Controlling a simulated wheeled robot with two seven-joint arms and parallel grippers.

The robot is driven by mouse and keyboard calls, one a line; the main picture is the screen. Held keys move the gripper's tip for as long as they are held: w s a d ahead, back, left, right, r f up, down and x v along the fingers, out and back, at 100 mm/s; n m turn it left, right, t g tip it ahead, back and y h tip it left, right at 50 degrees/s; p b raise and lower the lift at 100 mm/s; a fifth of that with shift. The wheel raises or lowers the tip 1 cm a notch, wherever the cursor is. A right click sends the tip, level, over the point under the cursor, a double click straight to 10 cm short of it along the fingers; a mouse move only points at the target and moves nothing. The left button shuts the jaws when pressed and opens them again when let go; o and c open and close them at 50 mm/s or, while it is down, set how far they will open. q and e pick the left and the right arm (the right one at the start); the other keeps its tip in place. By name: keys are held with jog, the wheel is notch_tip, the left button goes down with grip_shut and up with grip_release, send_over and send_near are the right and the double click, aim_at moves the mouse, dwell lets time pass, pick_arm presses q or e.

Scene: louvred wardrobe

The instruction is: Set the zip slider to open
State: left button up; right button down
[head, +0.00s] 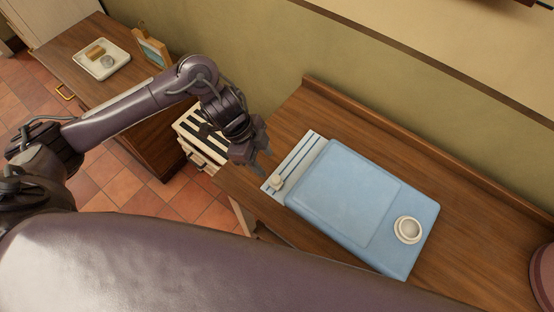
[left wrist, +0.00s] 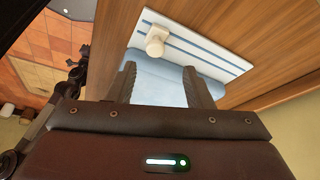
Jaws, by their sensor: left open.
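The zip slider, a small cream knob (head: 277,182), sits at the near end of a white strip with blue lines (head: 306,152). The strip runs along the left edge of a light blue padded case (head: 345,195) on the wooden top. In the left wrist view the knob (left wrist: 156,40) lies beyond the fingertips, at the left end of the strip (left wrist: 210,52). My left gripper (head: 260,163) is open and empty, beside the strip just up and left of the knob, apart from it. Its fingers (left wrist: 160,80) also show in the left wrist view. My right gripper is not in view.
A round white dial or cup (head: 409,229) sits on the blue case. The wooden counter (head: 480,205) has a raised back edge by the wall. A lower cabinet with a white tray (head: 102,59) and a striped drawer unit (head: 205,130) stand at left. A pinkish object is at far right.

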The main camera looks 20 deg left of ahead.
aim_at(275, 178)
pick_arm(q)
jog(key=f, duration=0.1)
jog(key=d+f, duration=0.1)
jog(key=s+f, duration=0.1)
jog(key=shift+s+d+f, duration=0.1)
jog(key=shift+d+f, duration=0.15)
jog(key=shift+d, duration=0.15)
jog(key=shift+w+d+f, duration=0.15)
jog(key=shift+d+f, duration=0.05)
jog(key=shift+f, duration=0.35)
jog(key=shift+w+d+f, duration=0.15)
jog(key=shift+d+f, duration=0.05)
jog(key=shift+f, duration=0.3)
jog(key=shift+d+f, duration=0.1)
jog(key=shift+f, duration=0.3)
jog(key=c, duration=0.6)
jog(key=shift+c, duration=1.1)
grip_shut()
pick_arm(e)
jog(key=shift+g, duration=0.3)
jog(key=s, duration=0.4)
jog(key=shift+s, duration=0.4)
